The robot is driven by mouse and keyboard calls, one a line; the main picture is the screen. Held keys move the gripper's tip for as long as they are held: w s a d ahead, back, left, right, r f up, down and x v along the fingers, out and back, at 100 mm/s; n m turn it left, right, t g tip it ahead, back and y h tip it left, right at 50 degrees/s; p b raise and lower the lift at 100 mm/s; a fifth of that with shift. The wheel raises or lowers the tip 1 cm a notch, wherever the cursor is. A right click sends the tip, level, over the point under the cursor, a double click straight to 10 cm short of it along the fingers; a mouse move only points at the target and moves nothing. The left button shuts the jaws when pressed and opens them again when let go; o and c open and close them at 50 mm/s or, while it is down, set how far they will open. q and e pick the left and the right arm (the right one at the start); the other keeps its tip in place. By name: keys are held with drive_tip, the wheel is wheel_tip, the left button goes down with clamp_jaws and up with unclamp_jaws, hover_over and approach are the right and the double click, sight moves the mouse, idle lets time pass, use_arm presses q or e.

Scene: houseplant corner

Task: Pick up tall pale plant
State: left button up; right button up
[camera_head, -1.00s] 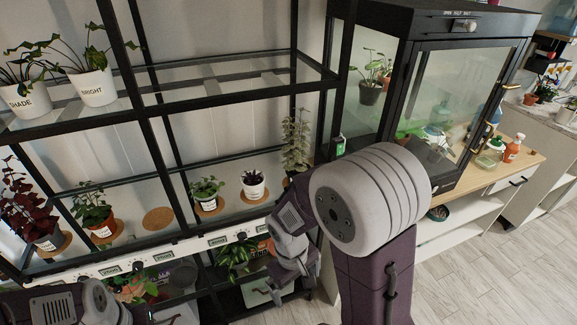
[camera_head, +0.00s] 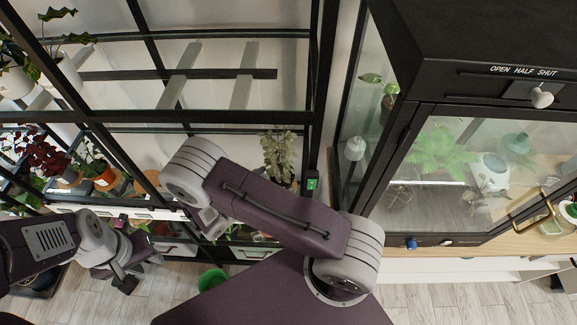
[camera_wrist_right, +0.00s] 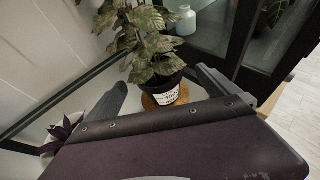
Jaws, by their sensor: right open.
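The tall pale plant (camera_head: 280,155) stands on the shelf by the rack's right end, its pot partly hidden behind my right arm. In the right wrist view its mottled pale leaves (camera_wrist_right: 150,45) rise upright from a dark pot (camera_wrist_right: 163,90) with a white label. My right gripper (camera_wrist_right: 165,88) is open, its fingers spread left and right, with the pot showing beyond the gap; nothing is held.
The pot sits on a round cork mat (camera_wrist_right: 150,103). A small purple plant (camera_wrist_right: 62,130) is at the left in the wrist view. Black rack posts (camera_head: 318,90) and a glass cabinet (camera_head: 470,150) with a white jug (camera_wrist_right: 186,20) stand close on the right.

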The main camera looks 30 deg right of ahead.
sight(284, 174)
drive_tip(key=shift+w+d+f, duration=0.1)
drive_tip(key=shift+w, duration=0.05)
drive_tip(key=shift+w+d+f+p, duration=0.2)
drive_tip(key=shift+w+d+p, duration=0.05)
drive_tip(key=shift+d+p, duration=0.4)
drive_tip(key=shift+d+f, duration=0.2)
drive_tip(key=shift+d, duration=0.1)
drive_tip(key=shift+w+d+f, duration=0.1)
drive_tip(key=shift+d+f, duration=0.05)
drive_tip(key=shift+d, duration=0.05)
drive_tip(key=p+x, duration=0.2)
drive_tip(key=x, duration=0.3)
drive_tip(key=shift+w, duration=0.1)
drive_tip(key=shift+w+d+f, duration=0.1)
drive_tip(key=shift+d, duration=0.1)
drive_tip(key=c, duration=1.6)
use_arm(q)
drive_tip(key=shift+a+r+b, duration=0.2)
drive_tip(key=shift+r+b, duration=0.1)
drive_tip(key=shift+r, duration=0.25)
drive_tip(key=shift+a+r+b, duration=0.2)
drive_tip(key=shift+r+b, duration=0.05)
drive_tip(key=shift+r, duration=0.25)
use_arm(e)
drive_tip(key=shift+o, duration=0.2)
wheel_tip(284, 174, up, 10)
drive_tip(key=shift+r, duration=0.1)
